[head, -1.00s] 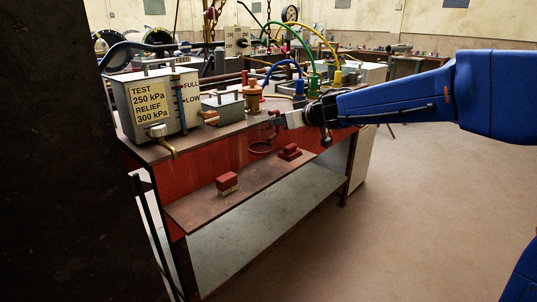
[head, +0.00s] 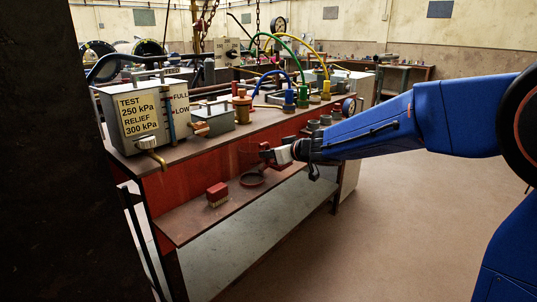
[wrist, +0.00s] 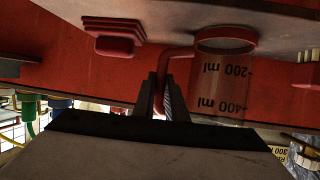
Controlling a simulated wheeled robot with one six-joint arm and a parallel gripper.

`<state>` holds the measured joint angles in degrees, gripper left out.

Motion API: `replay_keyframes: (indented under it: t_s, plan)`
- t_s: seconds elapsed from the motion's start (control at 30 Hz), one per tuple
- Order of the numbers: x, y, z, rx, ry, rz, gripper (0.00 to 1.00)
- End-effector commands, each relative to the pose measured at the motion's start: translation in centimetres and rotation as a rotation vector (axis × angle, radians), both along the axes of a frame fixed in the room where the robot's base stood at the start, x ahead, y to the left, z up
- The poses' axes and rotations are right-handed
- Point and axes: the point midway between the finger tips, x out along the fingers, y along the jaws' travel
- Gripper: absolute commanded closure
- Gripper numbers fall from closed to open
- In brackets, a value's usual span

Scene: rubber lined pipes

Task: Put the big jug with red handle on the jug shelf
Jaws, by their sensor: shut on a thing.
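The jug (wrist: 224,75) is clear, with a red handle (wrist: 176,52), red rim bands and 200 ml and 400 ml marks, shown upside down in the wrist view. My gripper (wrist: 162,98) is shut on the handle. In the head view my gripper (head: 272,155) holds the jug, whose red base ring (head: 252,179) shows at the brown shelf (head: 185,222) on the bench front. The jug looks upright and over the shelf. I cannot tell whether its base touches. Its clear body is hard to see in the head view.
A red brush-like block (head: 217,194) lies on the shelf left of the jug. Another red block (wrist: 112,36) is on the jug's other side. The bench top (head: 180,155) above carries a test box (head: 140,117), fittings and hoses. A red panel (head: 190,180) backs the shelf.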

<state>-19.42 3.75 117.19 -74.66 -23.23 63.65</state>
Motion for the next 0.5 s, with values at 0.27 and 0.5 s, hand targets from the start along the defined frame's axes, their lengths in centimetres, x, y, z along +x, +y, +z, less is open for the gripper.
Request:
replay_keyframes:
  t_s: [0.27, 0.5]
  plan:
    - [-0.01, 0.01, -0.24, -0.001, -0.001, 0.0, 0.74]
    - [0.0, 0.0, -0.22, -0.001, -0.001, 0.0, 0.7]
